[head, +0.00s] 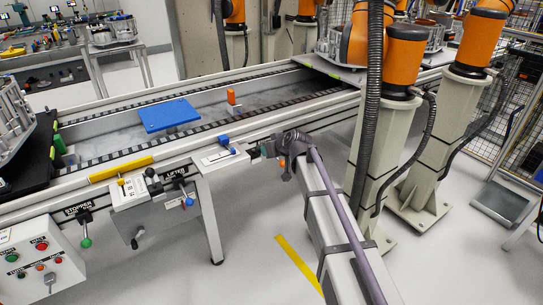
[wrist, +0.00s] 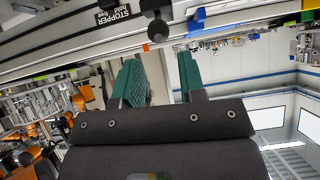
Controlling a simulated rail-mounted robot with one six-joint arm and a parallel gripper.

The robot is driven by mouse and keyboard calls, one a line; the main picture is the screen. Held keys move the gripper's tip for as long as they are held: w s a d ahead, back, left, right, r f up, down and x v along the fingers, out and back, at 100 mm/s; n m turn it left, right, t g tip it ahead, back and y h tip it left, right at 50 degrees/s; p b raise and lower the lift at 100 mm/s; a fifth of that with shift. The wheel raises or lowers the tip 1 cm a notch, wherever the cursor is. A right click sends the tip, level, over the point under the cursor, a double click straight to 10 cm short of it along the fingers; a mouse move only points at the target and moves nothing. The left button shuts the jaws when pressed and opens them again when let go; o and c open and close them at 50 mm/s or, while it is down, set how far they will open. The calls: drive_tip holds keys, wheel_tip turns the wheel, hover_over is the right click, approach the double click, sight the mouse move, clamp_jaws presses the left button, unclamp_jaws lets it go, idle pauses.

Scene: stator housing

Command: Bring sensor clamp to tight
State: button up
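My gripper (wrist: 160,80) is open and empty in the wrist view, its two green-padded fingers apart with a clear gap between them. In the head view my gripper (head: 267,149) is small and dark near the conveyor's front rail; its fingers are hard to make out there. No label reading sensor clamp is legible. A small blue handle (head: 223,140) stands over a white label plate (head: 218,157) on the front rail, left of my gripper and apart from it. I cannot tell whether it is the sensor clamp or how tight it is.
Lever units marked STOPPER (head: 78,209) and LIFTER (head: 175,172) hang from the front rail, beside a yellow bar (head: 121,168). A blue plate (head: 169,115) and an orange-topped part (head: 231,97) are on the conveyor. A button box (head: 40,262) stands front left. Orange arms stand right.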

drive_tip(key=shift+n, duration=0.3)
drive_tip(key=shift+w+r+b+x, duration=0.15)
drive_tip(key=shift+b+x, duration=1.15)
drive_tip(key=shift+x, duration=0.85)
drive_tip(key=shift+w+r+b+x, duration=0.15)
drive_tip(key=shift+b+x, duration=1.15)
drive_tip(key=shift+x, duration=0.8)
drive_tip(key=shift+d, duration=0.1)
drive_tip(key=shift+c, duration=0.2)
